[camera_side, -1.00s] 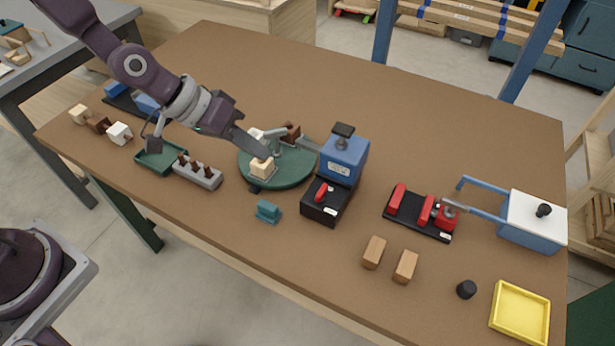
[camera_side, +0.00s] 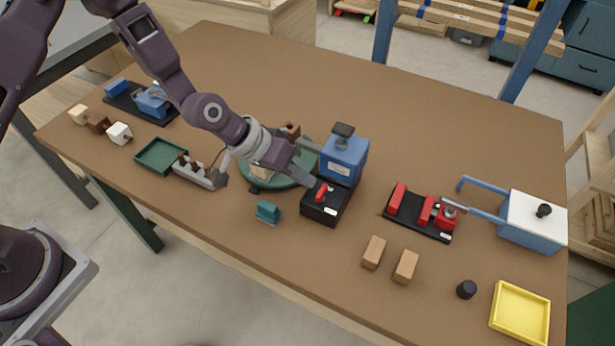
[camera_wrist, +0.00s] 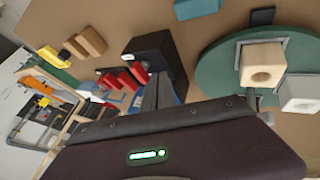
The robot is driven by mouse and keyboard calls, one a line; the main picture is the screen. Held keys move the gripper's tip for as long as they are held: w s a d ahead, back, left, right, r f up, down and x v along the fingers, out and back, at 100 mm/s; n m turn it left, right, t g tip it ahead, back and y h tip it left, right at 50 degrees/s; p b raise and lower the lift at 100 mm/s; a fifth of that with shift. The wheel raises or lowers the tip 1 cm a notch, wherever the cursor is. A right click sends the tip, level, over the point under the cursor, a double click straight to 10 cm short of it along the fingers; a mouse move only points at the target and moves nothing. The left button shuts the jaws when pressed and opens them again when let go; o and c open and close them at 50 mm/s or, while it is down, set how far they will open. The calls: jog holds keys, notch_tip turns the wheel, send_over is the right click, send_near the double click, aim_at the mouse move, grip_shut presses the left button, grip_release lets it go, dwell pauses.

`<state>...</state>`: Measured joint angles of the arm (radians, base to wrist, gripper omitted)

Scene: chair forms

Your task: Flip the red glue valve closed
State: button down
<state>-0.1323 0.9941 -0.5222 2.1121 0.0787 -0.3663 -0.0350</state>
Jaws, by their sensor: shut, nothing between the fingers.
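The red glue valve (camera_side: 322,192) is a small red lever on top of a black box (camera_side: 318,213) in front of the blue glue unit (camera_side: 344,158). In the wrist view the red lever (camera_wrist: 138,72) shows at the side of the black box (camera_wrist: 160,52), just left of the fingertips. My gripper (camera_side: 311,182) is shut and empty, its tips close beside the lever on its left. I cannot tell whether they touch it. The fingers (camera_wrist: 160,88) point toward the box in the wrist view.
A green turntable (camera_side: 260,184) with a wooden block lies under my gripper. A small teal block (camera_side: 268,211) stands in front. A red clamp on a black plate (camera_side: 418,227) and two wooden blocks (camera_side: 374,252) are to the right. The table's front right holds a yellow tray (camera_side: 494,313).

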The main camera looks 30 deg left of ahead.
jog(key=shift+d, duration=0.65)
jog(key=shift+w+m+g+h, duration=0.3)
jog(key=shift+m+g, duration=0.1)
jog(key=shift+m, duration=0.4)
jog(key=shift+w, duration=0.1)
jog(key=shift+w+m, duration=0.15)
jog(key=shift+m, duration=0.15)
jog(key=m+g, duration=0.2)
jog(key=m+h, duration=0.1)
jog(key=m, duration=0.1)
jog(key=shift+w+d+g, duration=0.25)
jog(key=shift+w+g, duration=0.05)
jog(key=shift+g, duration=0.1)
jog(key=shift+w+d, duration=0.1)
jog(key=shift+w, duration=0.05)
jog(key=shift+w+d, duration=0.1)
dwell(1.0)
